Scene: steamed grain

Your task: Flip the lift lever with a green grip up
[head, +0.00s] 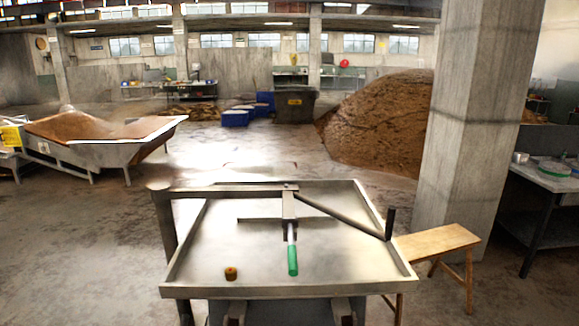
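The lift lever (290,208) is a grey metal bar with a green grip (292,260). It extends from a pivot at the back of a shallow metal tray table (200,277) toward me, with the green grip at its near end. The grip appears low over the tray floor; I cannot tell whether it touches it. Neither of my grippers shows in the head view.
A dark bar (340,215) slants from the pivot to an upright black handle (390,222) at the right rim. A metal beam (225,189) runs left to a post (163,215). A small brown-orange piece (231,273) sits front left. A wooden bench (435,242) stands right.

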